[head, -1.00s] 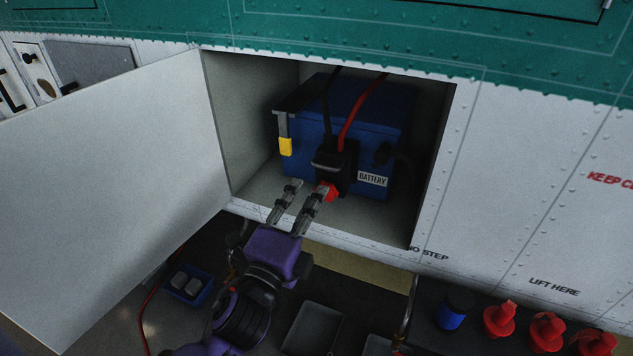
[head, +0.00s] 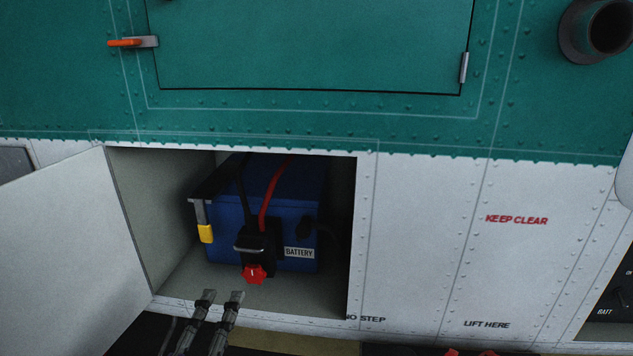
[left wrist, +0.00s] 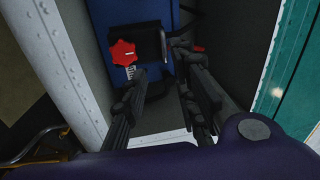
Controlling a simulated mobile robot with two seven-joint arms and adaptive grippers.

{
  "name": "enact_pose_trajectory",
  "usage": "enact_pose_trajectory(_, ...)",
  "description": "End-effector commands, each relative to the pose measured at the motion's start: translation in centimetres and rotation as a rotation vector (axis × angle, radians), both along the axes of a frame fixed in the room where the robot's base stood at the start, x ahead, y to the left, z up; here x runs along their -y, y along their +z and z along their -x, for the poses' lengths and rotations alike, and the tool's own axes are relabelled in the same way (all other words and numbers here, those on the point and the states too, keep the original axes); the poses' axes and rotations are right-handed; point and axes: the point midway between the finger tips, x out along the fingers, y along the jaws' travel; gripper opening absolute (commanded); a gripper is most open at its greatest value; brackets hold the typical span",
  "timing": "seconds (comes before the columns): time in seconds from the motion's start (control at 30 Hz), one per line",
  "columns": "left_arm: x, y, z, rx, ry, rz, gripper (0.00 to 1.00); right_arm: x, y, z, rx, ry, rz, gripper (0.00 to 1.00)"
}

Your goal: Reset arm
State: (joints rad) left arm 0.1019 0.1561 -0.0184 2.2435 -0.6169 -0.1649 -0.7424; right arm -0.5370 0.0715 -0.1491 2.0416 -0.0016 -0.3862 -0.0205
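My left gripper (head: 223,296) is at the lower front edge of the open battery compartment, below and left of the red knob (head: 254,274). Its two fingers are apart with nothing between them. It also shows in the left wrist view (left wrist: 157,60), with the red knob (left wrist: 122,52) beside one fingertip. The blue battery (head: 285,215) stands in the compartment with a black connector (head: 256,244) on its front and a red cable (head: 268,200) running up from it. My right gripper is in neither view.
The open white door (head: 70,250) stands to the left of the compartment. A yellow-tipped latch (head: 206,233) hangs at the battery's left. Above is a green panel (head: 310,45) with an orange handle (head: 125,43). White riveted skin (head: 430,250) lies to the right.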

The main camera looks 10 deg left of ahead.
Motion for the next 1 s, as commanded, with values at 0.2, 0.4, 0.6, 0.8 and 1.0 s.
enact_pose_trajectory(0.2,-0.1,-9.3,2.4,-0.281,0.011,0.592,0.26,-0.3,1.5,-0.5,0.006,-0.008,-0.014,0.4)
enact_pose_trajectory(0.4,0.1,-18.5,11.9,-0.58,0.182,1.082,0.26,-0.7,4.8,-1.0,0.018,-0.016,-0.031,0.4)
enact_pose_trajectory(0.6,1.1,-23.1,23.7,-0.771,0.397,1.381,0.26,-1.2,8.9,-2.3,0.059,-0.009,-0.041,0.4)
enact_pose_trajectory(0.8,1.1,-23.5,29.5,-0.822,0.478,1.413,0.26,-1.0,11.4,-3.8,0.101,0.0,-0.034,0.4)
enact_pose_trajectory(1.0,0.9,-23.9,30.6,-0.833,0.494,1.408,0.26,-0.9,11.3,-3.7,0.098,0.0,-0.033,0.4)
